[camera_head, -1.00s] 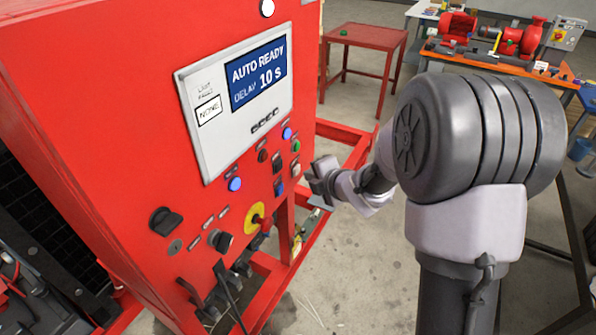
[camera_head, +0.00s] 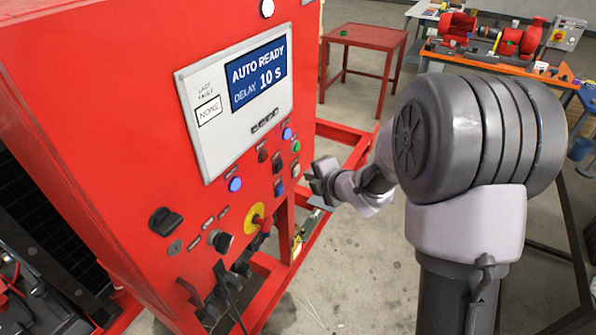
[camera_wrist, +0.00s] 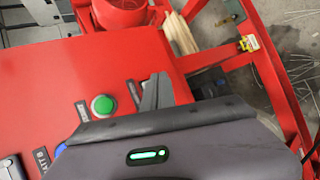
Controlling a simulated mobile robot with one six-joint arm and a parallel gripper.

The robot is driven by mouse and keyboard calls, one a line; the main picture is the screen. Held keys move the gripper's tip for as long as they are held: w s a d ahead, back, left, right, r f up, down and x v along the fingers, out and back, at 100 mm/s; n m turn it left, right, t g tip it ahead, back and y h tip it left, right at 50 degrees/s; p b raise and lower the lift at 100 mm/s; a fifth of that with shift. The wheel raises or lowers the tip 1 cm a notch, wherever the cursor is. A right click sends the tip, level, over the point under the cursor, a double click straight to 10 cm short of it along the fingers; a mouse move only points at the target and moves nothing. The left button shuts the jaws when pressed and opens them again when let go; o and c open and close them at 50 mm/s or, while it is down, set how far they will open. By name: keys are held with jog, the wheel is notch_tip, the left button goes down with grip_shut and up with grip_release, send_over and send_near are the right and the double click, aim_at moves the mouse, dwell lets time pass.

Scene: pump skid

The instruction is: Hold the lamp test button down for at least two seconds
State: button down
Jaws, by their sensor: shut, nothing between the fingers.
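The red control panel (camera_head: 130,110) carries several small buttons and lamps below its display. A green button (camera_head: 295,146) sits at the panel's right edge, near a blue one (camera_head: 287,133); another blue one (camera_head: 235,184) is lower left. I cannot read which is the lamp test button. My gripper (camera_head: 318,180) is just right of the panel's edge, apart from it as far as I can tell. In the wrist view my shut, empty fingers (camera_wrist: 157,92) point over the red panel, right of the green button (camera_wrist: 104,105). The wrist housing hides the panel's lower part.
The display (camera_head: 258,75) reads AUTO READY, DELAY 10 S. A yellow-backed red switch (camera_head: 258,218) and dark knobs (camera_head: 165,221) protrude from the panel's lower part. Red frame rails (camera_head: 345,132) run beside the panel. A red table (camera_head: 368,38) stands behind on open floor.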

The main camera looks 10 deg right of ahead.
jog(key=shift+a, duration=0.1)
dwell(0.6)
jog(key=shift+w+a+b, duration=0.25)
jog(key=shift+a+b, duration=0.05)
jog(key=shift+w+a, duration=0.25)
jog(key=shift+a, duration=0.05)
dwell(2.3)
dwell(1.5)
jog(key=shift+s+d+b, duration=0.3)
jog(key=shift+s+d, duration=0.2)
jog(key=shift+d, duration=0.15)
jog(key=s+d, duration=0.1)
jog(key=d, duration=0.1)
jog(key=s+d, duration=0.2)
dwell(0.5)
